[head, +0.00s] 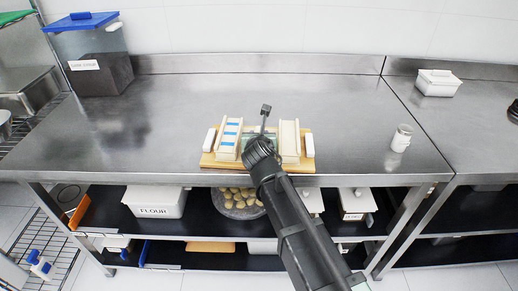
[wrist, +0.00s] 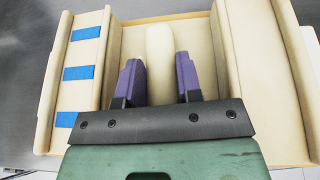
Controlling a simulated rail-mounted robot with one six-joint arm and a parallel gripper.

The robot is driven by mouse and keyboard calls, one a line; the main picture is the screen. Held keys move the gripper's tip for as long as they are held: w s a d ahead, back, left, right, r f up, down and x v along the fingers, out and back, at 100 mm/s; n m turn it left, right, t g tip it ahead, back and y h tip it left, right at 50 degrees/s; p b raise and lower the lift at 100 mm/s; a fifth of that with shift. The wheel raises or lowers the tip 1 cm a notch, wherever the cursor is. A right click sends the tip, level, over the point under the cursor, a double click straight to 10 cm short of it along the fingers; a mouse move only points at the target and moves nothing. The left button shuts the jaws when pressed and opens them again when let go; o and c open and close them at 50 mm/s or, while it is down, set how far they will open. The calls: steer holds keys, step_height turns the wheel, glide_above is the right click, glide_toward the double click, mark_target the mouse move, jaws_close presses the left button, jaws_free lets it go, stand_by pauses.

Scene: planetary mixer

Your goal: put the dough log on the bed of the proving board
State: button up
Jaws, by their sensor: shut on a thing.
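The dough log (wrist: 161,42) is a pale cream, round-ended roll in the wrist view. My gripper (wrist: 158,60) has its purple fingers on either side of the log, shut on its near part. The log points away from me, over the cream bed (wrist: 205,42) of the proving board (head: 208,162), between the raised sides. I cannot tell whether the log touches the bed or hangs just above it. In the head view my arm hides the log and most of the gripper.
The board's left side carries blue strips (wrist: 82,73). A blue-lidded bin (head: 97,50) stands at the back left of the steel counter. A small white jar (head: 401,140) and a white tub (head: 437,84) stand to the right. The counter around the board is clear.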

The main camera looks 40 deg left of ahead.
steer(key=shift+f+p, duration=0.15)
steer(key=shift+p, duration=0.15)
steer(key=shift+f, duration=0.25)
steer(key=o, duration=1)
steer(key=shift+r, duration=0.1)
steer(key=shift+c, duration=0.2)
steer(key=shift+r, duration=0.2)
steer(key=p+v, duration=0.4)
steer(key=v, duration=0.8)
steer(key=shift+p, duration=0.3)
steer(key=shift+s+d+f, duration=0.1)
steer(key=shift+f, duration=0.1)
